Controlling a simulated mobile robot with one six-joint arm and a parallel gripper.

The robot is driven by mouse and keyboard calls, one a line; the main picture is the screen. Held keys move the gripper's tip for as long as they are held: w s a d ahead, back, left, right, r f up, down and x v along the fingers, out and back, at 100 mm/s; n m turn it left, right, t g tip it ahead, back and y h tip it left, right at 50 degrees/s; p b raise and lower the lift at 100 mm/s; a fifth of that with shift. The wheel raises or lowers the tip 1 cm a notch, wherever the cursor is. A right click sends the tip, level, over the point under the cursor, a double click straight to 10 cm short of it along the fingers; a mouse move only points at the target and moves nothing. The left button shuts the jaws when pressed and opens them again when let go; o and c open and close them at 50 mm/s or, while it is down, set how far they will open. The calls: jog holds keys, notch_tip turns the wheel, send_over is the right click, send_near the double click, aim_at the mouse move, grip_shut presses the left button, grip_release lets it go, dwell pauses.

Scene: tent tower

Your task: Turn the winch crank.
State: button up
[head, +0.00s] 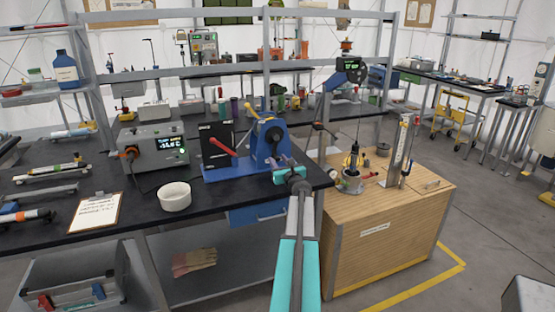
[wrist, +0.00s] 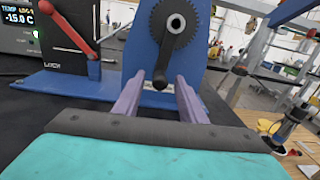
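The winch (head: 270,138) is a blue upright housing on a blue base plate at the bench's front right edge. In the wrist view, a dark toothed wheel (wrist: 158,18) sits on its blue face (wrist: 195,60). The dark crank (wrist: 163,55) hangs down from the light hub, its end low. My gripper (wrist: 158,83) is open in front of the winch, with purple fingers to either side of the crank's lower end. Gaps show on both sides; depth is hard to judge. In the head view, my gripper (head: 282,168) partly covers the winch's lower front.
A red lever (head: 222,147) stands left of the winch, near a "LOCK" label (wrist: 53,66). A white bowl (head: 174,196), a grey display box (head: 153,146) and a clipboard (head: 95,212) lie further left. A wooden cabinet (head: 385,225) stands close on the right.

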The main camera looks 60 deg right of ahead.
jog(key=shift+x, duration=0.95)
jog(key=shift+c, duration=0.3)
grip_shut()
